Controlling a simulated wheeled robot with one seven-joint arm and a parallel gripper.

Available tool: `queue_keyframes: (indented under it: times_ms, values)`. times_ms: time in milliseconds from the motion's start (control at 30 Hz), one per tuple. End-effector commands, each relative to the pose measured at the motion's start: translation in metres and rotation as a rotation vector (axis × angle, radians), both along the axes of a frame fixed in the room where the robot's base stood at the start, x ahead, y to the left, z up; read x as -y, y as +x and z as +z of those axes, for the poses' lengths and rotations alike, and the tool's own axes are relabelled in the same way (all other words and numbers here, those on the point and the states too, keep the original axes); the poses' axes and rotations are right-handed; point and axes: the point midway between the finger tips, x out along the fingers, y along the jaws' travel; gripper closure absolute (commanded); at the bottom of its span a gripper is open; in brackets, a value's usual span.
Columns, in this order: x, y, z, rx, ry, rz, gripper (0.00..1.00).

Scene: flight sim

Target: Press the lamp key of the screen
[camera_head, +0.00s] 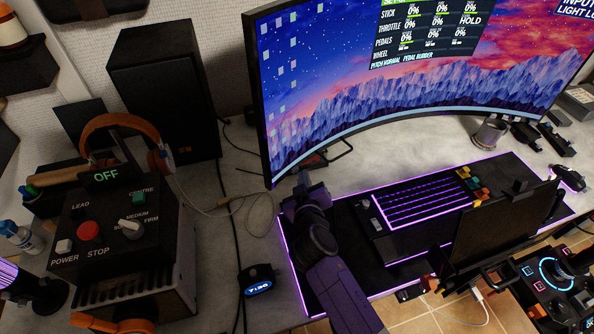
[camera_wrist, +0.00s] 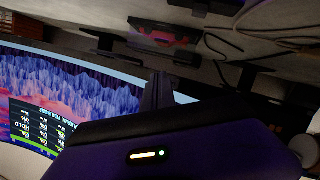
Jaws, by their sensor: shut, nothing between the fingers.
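The large curved screen (camera_head: 420,120) shows a mountain picture with a dark text panel and a label reading "LIGHT LO…", cut off at its top right. It also shows at the left of the wrist view (camera_wrist: 60,90), tilted. I cannot make out a lamp key for certain in either view. My gripper (camera_head: 303,182) is in front of the screen's lower left edge, above the desk, with my purple arm reaching up from below. In the wrist view its shut, empty fingers (camera_wrist: 158,92) point past the screen's edge. I cannot tell whether they touch anything.
A black control box (camera_head: 110,230) with a red STOP button and an orange headset stands at left, before a black speaker (camera_head: 165,85).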

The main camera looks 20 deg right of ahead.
Motion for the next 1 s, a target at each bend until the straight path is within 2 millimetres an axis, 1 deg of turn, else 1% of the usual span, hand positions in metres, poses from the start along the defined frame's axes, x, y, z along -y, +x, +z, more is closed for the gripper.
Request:
queue_keyframes:
  times_ms: [1000]
  values:
    - [-0.0046, 0.0082, -0.0001, 0.0, 0.0, 0.0, 1.0]
